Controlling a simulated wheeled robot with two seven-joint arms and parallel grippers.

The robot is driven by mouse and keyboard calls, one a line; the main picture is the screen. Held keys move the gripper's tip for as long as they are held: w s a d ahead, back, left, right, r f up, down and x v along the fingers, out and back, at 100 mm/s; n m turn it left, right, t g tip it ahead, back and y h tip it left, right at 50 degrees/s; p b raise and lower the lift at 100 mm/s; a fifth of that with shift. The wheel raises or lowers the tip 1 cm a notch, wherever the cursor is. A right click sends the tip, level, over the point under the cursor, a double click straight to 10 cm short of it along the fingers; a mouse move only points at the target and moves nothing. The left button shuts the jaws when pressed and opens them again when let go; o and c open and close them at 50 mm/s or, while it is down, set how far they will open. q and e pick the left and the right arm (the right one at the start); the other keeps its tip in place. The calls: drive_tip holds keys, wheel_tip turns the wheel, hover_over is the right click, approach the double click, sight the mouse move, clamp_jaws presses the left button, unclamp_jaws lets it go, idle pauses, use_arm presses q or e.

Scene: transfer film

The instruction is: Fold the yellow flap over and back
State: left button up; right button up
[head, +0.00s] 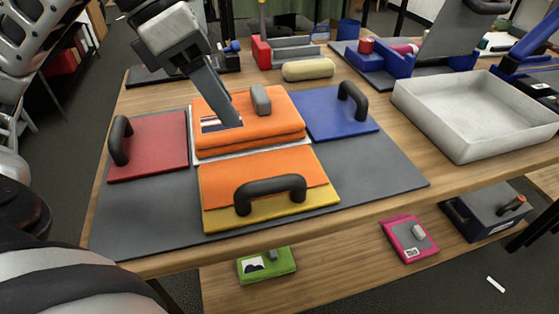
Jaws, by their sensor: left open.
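The yellow flap (288,212) lies flat at the front of the grey mat (380,183), its black arched handle (270,192) standing up from it. An orange cloth (290,104) lies in thick layers on the white centre panel (252,150). An orange layer (222,183) also covers most of the yellow flap. My left gripper (228,121) reaches down over the left part of the centre cloth, behind the yellow flap and apart from its handle. It is open; I cannot tell whether its tips touch the cloth. My right gripper is not in view.
A red flap (160,143) lies left and a blue flap (325,113) right, both flat with black handles. A grey block (261,99) sits on the cloth. A white tray (470,137) stands to the right. Tools and a pale roll (308,69) are behind. The mat's front corners are clear.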

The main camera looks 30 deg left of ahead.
sight(272, 179)
use_arm(q)
drive_tip(key=x, duration=1.4)
drive_tip(key=shift+s+f+b, duration=0.1)
drive_tip(key=shift+s+b, duration=0.1)
drive_tip(key=shift+b, duration=0.15)
clamp_jaws()
